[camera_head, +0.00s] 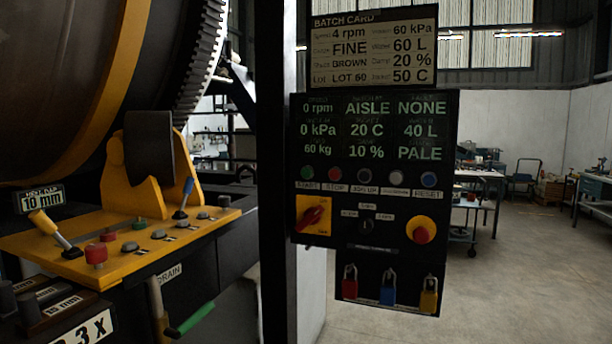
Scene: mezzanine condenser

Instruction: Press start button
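The start button (307,172) is a small round green button at the left end of a row on the black control panel (335,265). A label that reads START sits just below it. A dark red stop button (335,173) is right beside it. The display (375,130) above the row reads 0 rpm, 0 kPa, 20 C, 40 L, 60 kg, 10 %, AISLE, NONE and PALE. My gripper is not in view.
Below the buttons are a red rotary switch (313,216) on a yellow plate, a red mushroom button (421,232) and hanging padlocks (388,288). A dark post (275,200) stands left of the panel. A yellow bench (130,245) with levers is at left. Floor at right is open.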

